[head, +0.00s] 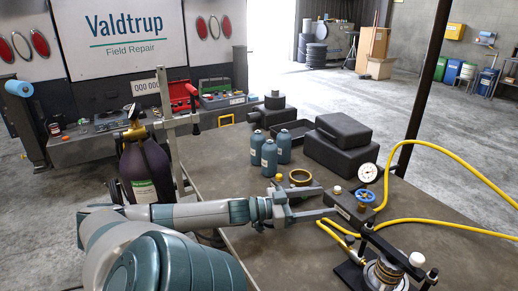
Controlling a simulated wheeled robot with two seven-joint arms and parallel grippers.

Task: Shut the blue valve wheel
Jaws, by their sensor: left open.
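The blue valve wheel (366,195) sits on the right end of a dark manifold block (345,207) on the table, just below a round white gauge (368,173). My left gripper (328,201) reaches in from the left. Its two fingers are spread with nothing visible between them. The fingertips are close to the block's left part and a short way left of the wheel. The wheel is not between the fingers. My right gripper is not in view.
Yellow hoses (440,148) run right from the block. A clamp fixture (385,270) stands at the table's front right. A tape roll (300,177), blue-green bottles (269,158) and black cases (338,150) stand behind my gripper. The table's right side (440,205) is mostly clear.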

